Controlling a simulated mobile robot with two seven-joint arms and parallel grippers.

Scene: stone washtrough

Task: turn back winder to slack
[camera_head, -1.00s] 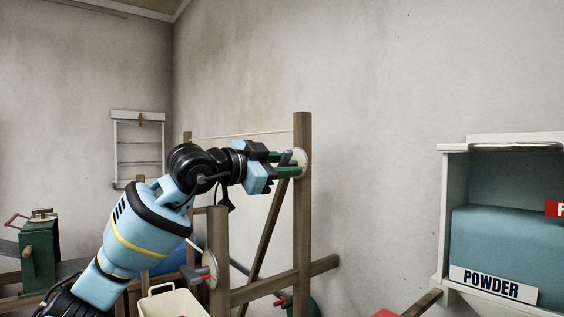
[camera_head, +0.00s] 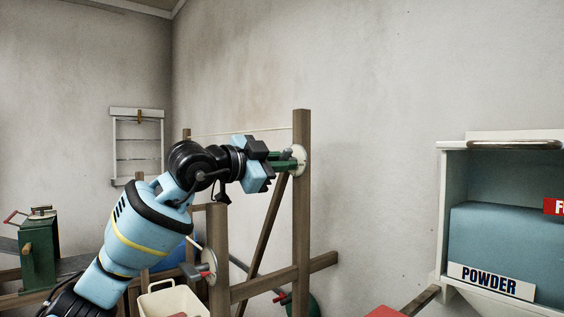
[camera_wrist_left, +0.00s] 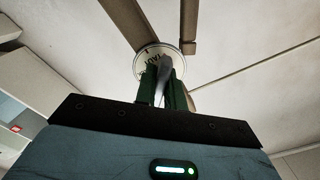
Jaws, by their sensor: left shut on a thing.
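The winder (camera_head: 300,157) is a pale round plate on the wooden post, and it shows in the left wrist view (camera_wrist_left: 152,54) with dark lettering, partly hidden. My left gripper (camera_head: 287,161) reaches it from the left, its green fingers pointing at the plate. In the left wrist view my left gripper (camera_wrist_left: 163,88) is shut on the winder's grey handle (camera_wrist_left: 164,72). A thin line (camera_head: 240,132) runs between the posts above my wrist and looks nearly straight. My right gripper is not in view.
A second round plate with a red-tipped handle (camera_head: 208,267) sits on the nearer post. A cream bin (camera_head: 172,300) stands below my arm. A shelf unit (camera_head: 443,205) with a powder box (camera_head: 505,235) is at right. A green box with a crank (camera_head: 38,255) is at left.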

